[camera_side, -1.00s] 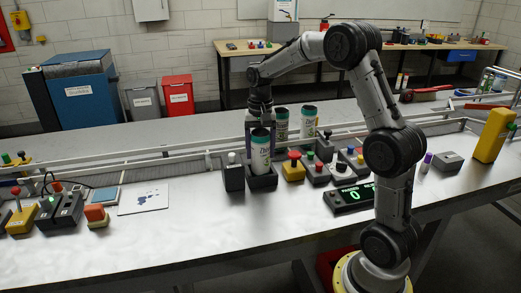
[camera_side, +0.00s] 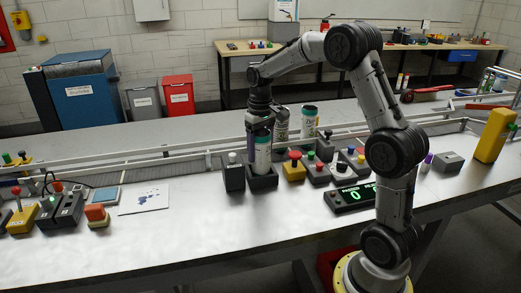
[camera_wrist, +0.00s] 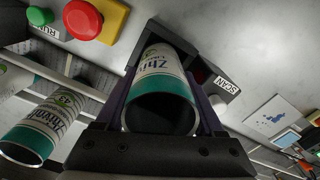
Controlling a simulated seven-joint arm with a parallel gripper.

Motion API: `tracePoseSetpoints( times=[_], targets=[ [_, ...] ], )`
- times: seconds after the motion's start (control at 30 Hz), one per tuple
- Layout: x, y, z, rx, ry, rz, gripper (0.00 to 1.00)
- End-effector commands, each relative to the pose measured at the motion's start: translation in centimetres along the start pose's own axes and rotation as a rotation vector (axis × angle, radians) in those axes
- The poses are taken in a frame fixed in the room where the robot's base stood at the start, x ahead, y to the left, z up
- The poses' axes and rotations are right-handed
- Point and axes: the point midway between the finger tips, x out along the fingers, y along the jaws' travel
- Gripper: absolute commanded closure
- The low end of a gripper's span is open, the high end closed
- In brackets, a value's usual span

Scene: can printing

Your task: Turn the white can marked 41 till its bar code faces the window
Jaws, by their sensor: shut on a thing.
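A white can with a teal band (camera_side: 262,158) stands in a black holder (camera_side: 262,182) on the bench. In the wrist view this can (camera_wrist: 163,85) shows the name print, and its dark open end faces the camera. Its number is not readable to me, and no bar code shows. My gripper (camera_side: 260,137) points down over the can. In the wrist view my gripper (camera_wrist: 163,105) has a finger on each side of the can and is shut on it. A black box labelled SCAN (camera_wrist: 224,84) stands beside the holder, with a dark reddish patch facing the can.
Two similar cans (camera_side: 281,124) (camera_side: 309,121) stand behind; one, marked 43 (camera_wrist: 42,125), shows in the wrist view. A red button on a yellow box (camera_side: 294,168) and a green button (camera_wrist: 39,16) are close to the holder. A counter display (camera_side: 352,196) stands at the right.

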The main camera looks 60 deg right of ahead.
Motion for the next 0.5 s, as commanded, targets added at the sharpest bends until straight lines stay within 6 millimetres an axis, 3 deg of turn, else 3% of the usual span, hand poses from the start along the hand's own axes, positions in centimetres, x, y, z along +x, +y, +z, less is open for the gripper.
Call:
tracePoseSetpoints(
  times=[0.03,0.2,0.5],
  targets=[
    [0.00,0.00,0.00,0.001,0.000,0.000,0.26],
    [0.00,0.00,0.00,0.002,0.000,0.000,0.00],
    [-0.43,0.01,-0.03,0.003,0.001,0.000,0.00]
  ],
)
